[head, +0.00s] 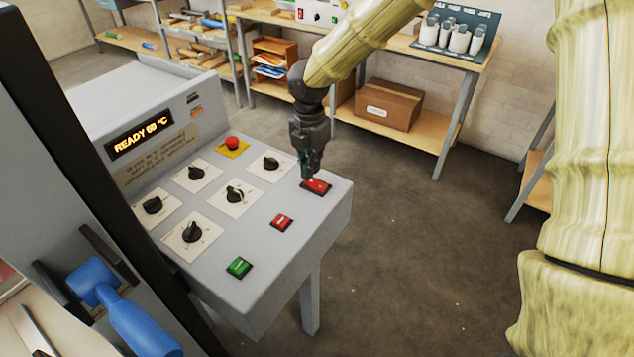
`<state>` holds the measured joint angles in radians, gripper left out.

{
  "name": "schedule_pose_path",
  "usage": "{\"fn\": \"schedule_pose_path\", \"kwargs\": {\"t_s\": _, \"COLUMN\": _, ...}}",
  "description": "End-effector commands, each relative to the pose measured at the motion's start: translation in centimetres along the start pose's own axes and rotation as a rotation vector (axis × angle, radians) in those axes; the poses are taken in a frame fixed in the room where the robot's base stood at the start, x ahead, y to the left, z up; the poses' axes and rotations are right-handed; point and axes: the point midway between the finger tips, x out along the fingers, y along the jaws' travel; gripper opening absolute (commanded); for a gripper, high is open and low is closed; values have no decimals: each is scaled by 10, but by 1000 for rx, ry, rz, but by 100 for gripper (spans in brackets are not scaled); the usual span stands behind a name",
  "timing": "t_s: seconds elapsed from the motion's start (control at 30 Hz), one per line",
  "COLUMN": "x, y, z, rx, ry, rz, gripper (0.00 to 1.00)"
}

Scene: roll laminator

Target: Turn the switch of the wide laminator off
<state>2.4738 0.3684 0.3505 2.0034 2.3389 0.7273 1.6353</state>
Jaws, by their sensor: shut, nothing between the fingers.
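The wide laminator's grey control panel (262,262) shows in the head view, with a lit display (139,136) reading "READY 60 °C". A red rocker switch (318,187) sits near the panel's right corner. My gripper (309,175) points down at this switch with its fingers shut and empty. The fingertips are at the switch's far left part and hide some of it. I cannot tell whether they touch it or hover just above.
The panel also bears a red button (281,222), a green button (239,267), several black knobs (235,192) and a red mushroom button (232,143). A blue handle (125,308) is at lower left. A bench with a cardboard box (389,105) stands behind. Floor is clear to the right.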

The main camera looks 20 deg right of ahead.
Motion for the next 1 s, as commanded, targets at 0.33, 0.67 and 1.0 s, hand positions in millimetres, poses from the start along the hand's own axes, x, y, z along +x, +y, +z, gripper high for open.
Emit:
{"fn": "schedule_pose_path", "kwargs": {"t_s": 0.33, "x": 0, "y": 0, "z": 0, "rx": 0, "ry": 0, "rz": 0, "gripper": 0}}
{"fn": "schedule_pose_path", "kwargs": {"t_s": 0.67, "x": 4, "y": 0, "z": 0, "rx": 0, "ry": 0, "rz": 0, "gripper": 0}}
{"fn": "schedule_pose_path", "kwargs": {"t_s": 1.0, "x": 8, "y": 0, "z": 0, "rx": 0, "ry": 0, "rz": 0, "gripper": 0}}
